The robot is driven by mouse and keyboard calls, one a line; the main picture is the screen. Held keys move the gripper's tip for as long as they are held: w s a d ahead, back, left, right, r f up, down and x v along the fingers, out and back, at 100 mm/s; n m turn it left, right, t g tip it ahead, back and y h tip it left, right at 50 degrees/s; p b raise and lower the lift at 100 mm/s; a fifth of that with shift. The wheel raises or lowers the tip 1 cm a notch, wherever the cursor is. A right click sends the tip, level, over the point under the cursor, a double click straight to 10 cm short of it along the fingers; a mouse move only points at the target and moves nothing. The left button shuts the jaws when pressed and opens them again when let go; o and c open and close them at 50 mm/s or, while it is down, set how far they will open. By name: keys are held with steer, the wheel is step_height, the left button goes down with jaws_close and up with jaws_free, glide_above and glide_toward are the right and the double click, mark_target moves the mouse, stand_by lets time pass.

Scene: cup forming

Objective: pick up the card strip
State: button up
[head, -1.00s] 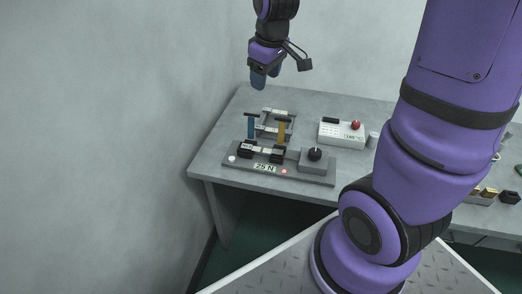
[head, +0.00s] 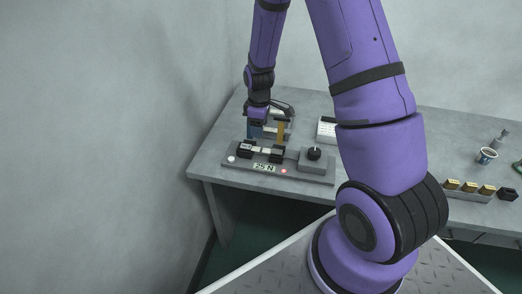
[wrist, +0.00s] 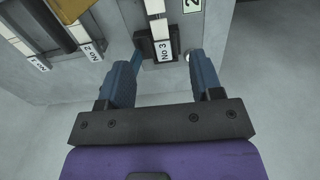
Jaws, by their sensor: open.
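A white card strip marked No 3 (wrist: 158,28) shows at the top middle of the wrist view. Its labelled end rests at a black clamp block. In the head view, the strip (head: 262,150) spans two black clamps on the grey tester (head: 310,177) with the 25 N display. My gripper (wrist: 163,62) is open and empty, its blue fingers on either side of the labelled end. In the head view, my gripper (head: 256,129) is low behind the tester's left part. I cannot tell whether the fingers touch anything.
A rack behind the tester holds strips marked No 2 (wrist: 91,53) and No 1 (wrist: 38,63); a yellow post (head: 281,131) stands there. A white box (head: 327,129) is behind right. The wall is close on the left.

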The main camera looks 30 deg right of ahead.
glide_above(261, 148)
steer(key=f, duration=0.4)
steer(key=shift+a+f, duration=0.1)
steer(key=shift+a, duration=0.2)
steer(key=shift+s+d+f, duration=0.1)
steer(key=shift+d+f, duration=0.05)
steer(key=shift+f, duration=1.2)
steer(key=shift+d+f, duration=0.15)
steer(key=shift+f, duration=1.2)
steer(key=shift+c, duration=0.2)
steer(key=c, duration=1)
